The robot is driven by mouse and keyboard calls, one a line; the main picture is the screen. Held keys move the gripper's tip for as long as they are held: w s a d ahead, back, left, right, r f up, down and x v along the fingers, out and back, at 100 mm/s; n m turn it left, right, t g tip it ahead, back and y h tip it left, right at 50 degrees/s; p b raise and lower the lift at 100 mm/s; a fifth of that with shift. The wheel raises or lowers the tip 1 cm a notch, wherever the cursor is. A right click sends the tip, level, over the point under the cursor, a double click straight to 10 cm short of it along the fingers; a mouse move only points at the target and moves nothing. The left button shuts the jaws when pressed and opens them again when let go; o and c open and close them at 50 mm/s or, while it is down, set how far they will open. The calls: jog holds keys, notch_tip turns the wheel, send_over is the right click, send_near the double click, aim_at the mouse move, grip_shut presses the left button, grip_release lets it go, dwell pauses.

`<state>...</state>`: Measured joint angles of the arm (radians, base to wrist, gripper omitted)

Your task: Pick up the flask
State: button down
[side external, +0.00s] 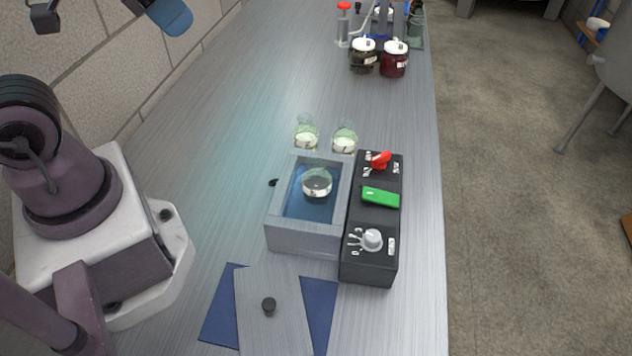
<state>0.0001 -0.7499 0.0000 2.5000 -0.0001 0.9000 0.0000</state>
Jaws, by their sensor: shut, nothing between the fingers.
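Three clear glass flasks with pale contents are in view. One flask (317,183) sits inside the open water bath (308,240), which holds bluish liquid. Two more flasks stand on the bench just behind the bath, a left one (306,138) and a right one (344,139). I cannot tell from the picture which one the task means. My gripper is not in view, so its place relative to the flasks does not show.
A black control box (368,218) with a red switch, green panel and knob adjoins the bath's right side. A grey lid (270,325) lies on a blue cloth (222,310) in front. Lidded jars (394,60) stand far back. The bench's left middle is mostly clear.

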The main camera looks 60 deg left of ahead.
jog(key=c, duration=0.6)
grip_release()
jog(key=m+g, duration=0.6)
jog(key=m, duration=0.8)
send_over(317, 175)
jog(key=w+a, duration=0.1)
notch_tip(317, 175, down, 17)
notch_tip(317, 175, down, 12)
jog(key=shift+s+a+f, duration=0.1)
jog(key=shift+a, duration=0.05)
